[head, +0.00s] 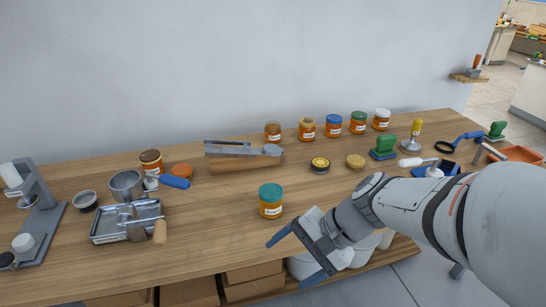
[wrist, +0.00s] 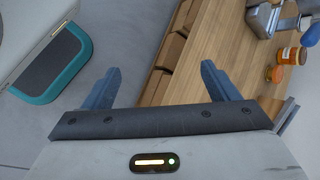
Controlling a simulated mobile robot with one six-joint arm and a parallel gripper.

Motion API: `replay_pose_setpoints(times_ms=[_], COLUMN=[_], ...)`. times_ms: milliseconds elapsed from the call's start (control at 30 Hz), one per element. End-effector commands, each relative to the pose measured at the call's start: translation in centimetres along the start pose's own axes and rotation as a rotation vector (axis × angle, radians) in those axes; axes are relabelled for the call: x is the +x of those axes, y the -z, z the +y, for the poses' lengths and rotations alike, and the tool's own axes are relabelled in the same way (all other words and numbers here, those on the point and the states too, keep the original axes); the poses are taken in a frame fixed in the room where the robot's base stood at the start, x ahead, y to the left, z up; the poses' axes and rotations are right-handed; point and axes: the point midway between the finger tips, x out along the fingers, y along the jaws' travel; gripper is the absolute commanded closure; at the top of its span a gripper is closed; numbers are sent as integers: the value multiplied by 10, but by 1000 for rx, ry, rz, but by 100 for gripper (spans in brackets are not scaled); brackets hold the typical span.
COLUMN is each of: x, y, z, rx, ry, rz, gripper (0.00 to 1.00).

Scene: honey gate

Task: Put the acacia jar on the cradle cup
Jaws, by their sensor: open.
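A honey jar with a teal lid (head: 270,198) stands upright alone near the middle of the bench; its small label seems to read Acacia. A grey metal beam on a wooden block (head: 240,160) stands behind it, with a small round cup-like end (head: 272,150) at its right; I take this to be the cradle cup, but cannot be sure. My gripper (head: 296,257) is open and empty at the bench's front edge, right of and nearer than the teal-lidded jar, apart from it. In the wrist view, its fingers (wrist: 160,75) are spread with nothing between them.
Several jars stand at the back, including a blue-lidded one (head: 333,126). A round black-and-yellow tin (head: 320,164) and a tan disc (head: 356,161) lie before them. Bench is clear around the teal-lidded jar.

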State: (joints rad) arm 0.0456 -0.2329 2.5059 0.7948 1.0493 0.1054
Motion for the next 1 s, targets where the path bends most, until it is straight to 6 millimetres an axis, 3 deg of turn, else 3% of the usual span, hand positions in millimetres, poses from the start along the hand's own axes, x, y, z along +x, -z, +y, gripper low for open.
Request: replay_pose_setpoints(times_ms=[33,200,333,500,700,867,1000], x=[23,54,66,68,64,63,70], y=[8,35,76,136,180,192,197], z=[-4,-42,-64,-75,-71,-73,-86], rx=[107,469,737,1009,1173,1213,1215], ry=[80,378,612,880,1065,1117,1120], rz=[-56,-220,-322,-402,-436,-443,-443], gripper=[15,12,12,12,12,12,12])
